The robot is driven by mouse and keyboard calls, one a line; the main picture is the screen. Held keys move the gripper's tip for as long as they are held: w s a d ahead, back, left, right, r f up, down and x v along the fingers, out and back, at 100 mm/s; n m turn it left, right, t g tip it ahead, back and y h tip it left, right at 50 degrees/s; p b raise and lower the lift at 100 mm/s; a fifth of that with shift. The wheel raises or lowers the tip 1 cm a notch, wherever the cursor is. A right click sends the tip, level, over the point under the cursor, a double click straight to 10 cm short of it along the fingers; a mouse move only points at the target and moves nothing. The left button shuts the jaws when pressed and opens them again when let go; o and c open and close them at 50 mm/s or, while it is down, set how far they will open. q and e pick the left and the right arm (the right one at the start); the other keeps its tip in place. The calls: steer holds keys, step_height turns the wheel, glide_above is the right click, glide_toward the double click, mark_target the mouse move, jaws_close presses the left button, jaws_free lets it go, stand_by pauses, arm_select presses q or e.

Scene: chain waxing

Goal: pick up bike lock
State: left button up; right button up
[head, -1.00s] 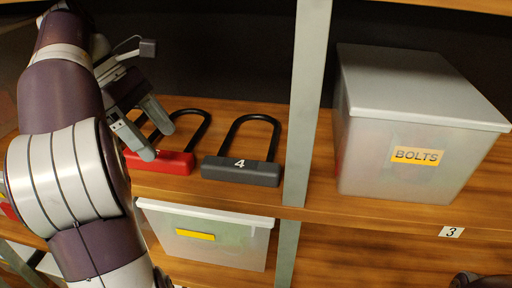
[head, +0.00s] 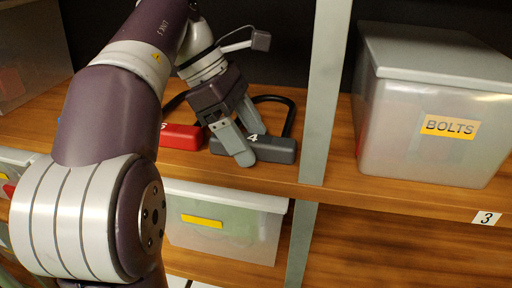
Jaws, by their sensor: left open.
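Two U-shaped bike locks lie on the wooden shelf. The red lock (head: 182,137) is on the left, partly hidden behind my left arm. The dark grey lock (head: 275,149), marked 4, is to its right, with its black shackle (head: 291,112) pointing to the back. My left gripper (head: 250,148) is open, pointing down at the grey lock's body. Its fingers cover the left part of that body; I cannot tell whether they touch it. My right gripper is not in view.
A grey metal upright (head: 325,95) stands close to the right of the grey lock. Beyond it is a lidded bin labelled BOLTS (head: 430,125). Another lidded bin (head: 225,225) is on the shelf below. The shelf (head: 400,195) has a front edge with a tag 3.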

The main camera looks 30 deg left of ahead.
arm_select(q)
steer(key=shift+d+f, duration=0.1)
steer(key=shift+f, duration=0.05)
steer(key=shift+c, duration=0.3)
jaws_close()
